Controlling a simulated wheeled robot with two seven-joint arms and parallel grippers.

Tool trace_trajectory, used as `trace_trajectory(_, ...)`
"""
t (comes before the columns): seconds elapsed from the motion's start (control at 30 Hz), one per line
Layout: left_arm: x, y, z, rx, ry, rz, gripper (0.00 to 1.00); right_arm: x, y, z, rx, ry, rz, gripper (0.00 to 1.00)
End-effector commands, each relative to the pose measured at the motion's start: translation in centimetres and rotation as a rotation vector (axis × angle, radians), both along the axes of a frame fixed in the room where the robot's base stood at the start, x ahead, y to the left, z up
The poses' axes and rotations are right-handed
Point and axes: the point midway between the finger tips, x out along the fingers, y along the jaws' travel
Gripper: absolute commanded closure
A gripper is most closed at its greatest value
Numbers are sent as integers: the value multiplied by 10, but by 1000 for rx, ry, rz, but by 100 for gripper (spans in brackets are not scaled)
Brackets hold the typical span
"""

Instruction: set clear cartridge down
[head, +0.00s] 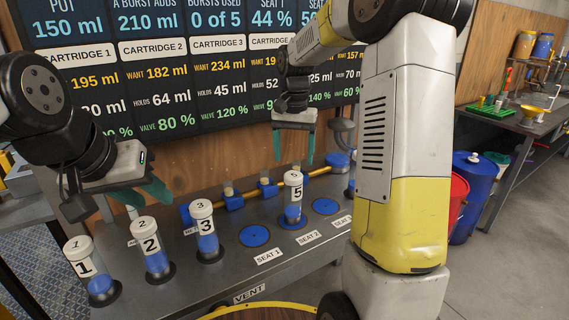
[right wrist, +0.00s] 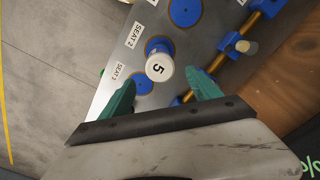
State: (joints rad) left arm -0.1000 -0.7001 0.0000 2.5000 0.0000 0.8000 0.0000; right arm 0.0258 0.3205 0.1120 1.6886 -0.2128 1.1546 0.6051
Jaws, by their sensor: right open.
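The clear cartridge 5 (head: 292,200), with a white cap and blue contents, stands upright on the seat by the SEAT 2 label. In the right wrist view its numbered cap (right wrist: 160,67) shows from above, between and beyond the fingers. My right gripper (head: 294,152) is open and empty above cartridge 5, apart from it. My left gripper (head: 145,195) has its fingers spread, with nothing seen between them, above cartridge 2 (head: 151,248). Cartridge 1 (head: 91,271) and cartridge 3 (head: 205,232) stand upright in dark holders at the left of the bench.
The blue SEAT 1 disc (head: 254,236) and SEAT 3 disc (head: 326,206) are bare. A yellow pipe with blue valves (head: 269,187) runs behind the seats. A display board (head: 200,65) hangs behind. A blue barrel (head: 475,190) stands right; my right arm hides part of the bench.

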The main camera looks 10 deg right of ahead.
Motion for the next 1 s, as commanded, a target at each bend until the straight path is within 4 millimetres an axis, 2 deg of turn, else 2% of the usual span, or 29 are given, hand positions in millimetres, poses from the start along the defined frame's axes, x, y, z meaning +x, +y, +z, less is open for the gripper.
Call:
trace_trajectory(0.07,0,0,0,0,0,0,64,-5,0,9,3,-13,10,28)
trace_trajectory(0.17,0,0,0,0,0,0,64,-23,1,27,10,-54,48,28)
trace_trajectory(0.33,0,0,0,0,0,0,64,-81,6,64,32,-184,164,28)
trace_trajectory(0.5,0,0,0,0,0,0,64,-146,11,83,50,-330,289,28)
trace_trajectory(0.6,0,0,0,0,0,0,64,-182,14,85,56,-414,354,28)
trace_trajectory(0.73,0,0,0,0,0,0,64,-217,18,80,59,-504,422,28)
trace_trajectory(0.83,0,0,0,0,0,0,64,-233,20,75,61,-550,454,28)
trace_trajectory(1.0,0,0,0,0,0,0,64,-242,22,71,61,-579,479,28)
